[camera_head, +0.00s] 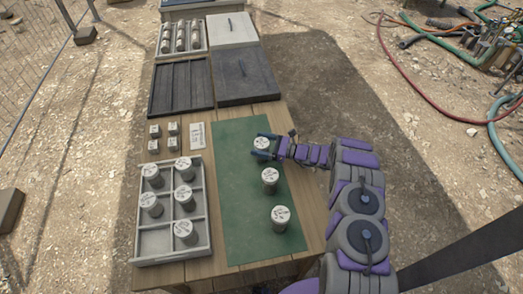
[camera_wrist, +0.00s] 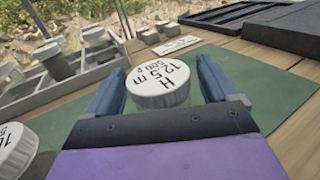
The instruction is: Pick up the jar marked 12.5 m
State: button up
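The jar marked 12.5 m (camera_wrist: 158,82) has a white lid reading "H 12.5 m 500 g". It stands upright on the green mat (camera_head: 235,225), and its lid also shows in the head view (camera_head: 261,143). My gripper (camera_wrist: 160,85) is around it, with one dark blue finger on each side. A gap shows between the lid and the right finger; the left finger is close to the lid. The gripper is open, and it also shows at the jar in the head view (camera_head: 266,150). The jar's lower body is mostly hidden behind the gripper.
Two more jars, a nearer one (camera_head: 281,219) and a middle one (camera_head: 270,181), stand on the mat. A grey divided crate (camera_head: 203,235) with several jars is at left. Small blocks, a label card (camera_head: 197,136), and dark trays lie beyond. The mat's left strip is clear.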

jog(key=c, duration=1.3)
jog(key=shift+c, duration=0.2)
